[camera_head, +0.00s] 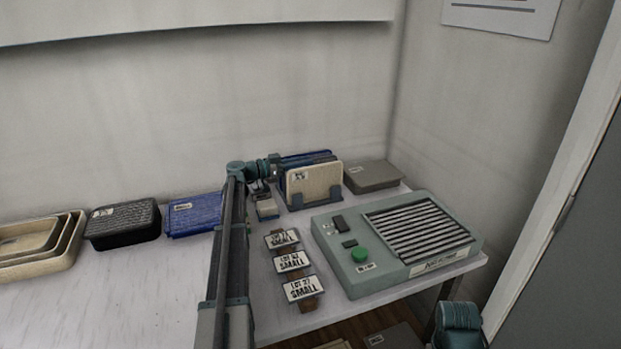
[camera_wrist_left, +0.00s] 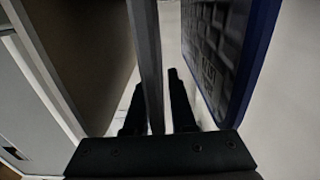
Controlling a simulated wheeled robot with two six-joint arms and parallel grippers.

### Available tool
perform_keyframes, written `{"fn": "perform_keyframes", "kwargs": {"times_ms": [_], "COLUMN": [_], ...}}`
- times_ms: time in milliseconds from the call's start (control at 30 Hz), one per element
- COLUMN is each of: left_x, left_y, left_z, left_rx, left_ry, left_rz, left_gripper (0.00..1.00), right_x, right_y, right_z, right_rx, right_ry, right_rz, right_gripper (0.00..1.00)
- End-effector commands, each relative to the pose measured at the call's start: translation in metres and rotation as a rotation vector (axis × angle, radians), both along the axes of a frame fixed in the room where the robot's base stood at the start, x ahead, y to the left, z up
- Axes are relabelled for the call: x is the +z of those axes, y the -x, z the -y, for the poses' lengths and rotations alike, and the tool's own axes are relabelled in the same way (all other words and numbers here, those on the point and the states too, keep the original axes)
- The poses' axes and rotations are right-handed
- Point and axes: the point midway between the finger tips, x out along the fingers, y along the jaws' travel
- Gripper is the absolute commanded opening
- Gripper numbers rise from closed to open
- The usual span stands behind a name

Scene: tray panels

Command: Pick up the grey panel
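A thin grey panel (camera_wrist_left: 148,60) stands edge-on in the left wrist view, between a brown-beige panel (camera_wrist_left: 85,50) on the left and a blue-rimmed panel (camera_wrist_left: 228,60) on the right. My left gripper (camera_wrist_left: 157,105) is open, with one finger on each side of the grey panel; a gap shows at the right finger. In the head view my left gripper (camera_head: 278,168) is at the left end of the panel rack (camera_head: 298,202), partly hidden. The rack's beige panel (camera_head: 314,181) is in front, blue panels (camera_head: 312,156) behind; I cannot make out the grey panel there. My right gripper is out of view.
A grey box (camera_head: 372,178) lies right of the rack. A machine with a green button (camera_head: 400,285) fills the table's right front. Several "SMALL" signs (camera_head: 292,262) stand beside my left arm. At left are a blue tray (camera_head: 193,215), a black tray (camera_head: 122,225) and nested beige trays (camera_head: 40,262).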

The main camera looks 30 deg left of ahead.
Motion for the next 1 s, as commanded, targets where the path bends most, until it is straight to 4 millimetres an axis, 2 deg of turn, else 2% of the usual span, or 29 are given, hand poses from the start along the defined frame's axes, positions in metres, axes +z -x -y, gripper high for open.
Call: {"fn": "perform_keyframes", "kwargs": {"times_ms": [33,100,1000], "left_x": [0.0000,0.0000,0.0000], "left_y": [0.0002,0.0002,0.0003], "left_z": [-0.0001,-0.0001,-0.0001], "left_rx": [0.000,0.000,0.000], "left_ry": [0.000,0.000,0.000], "left_rz": [0.000,0.000,0.000], "left_gripper": [0.13,0.00,0.00], "right_x": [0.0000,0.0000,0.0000], "right_y": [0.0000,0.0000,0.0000], "right_z": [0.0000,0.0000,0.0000], "right_rx": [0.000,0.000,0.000], "right_ry": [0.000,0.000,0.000], "right_rz": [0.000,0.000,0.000], "right_gripper": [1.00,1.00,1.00]}}
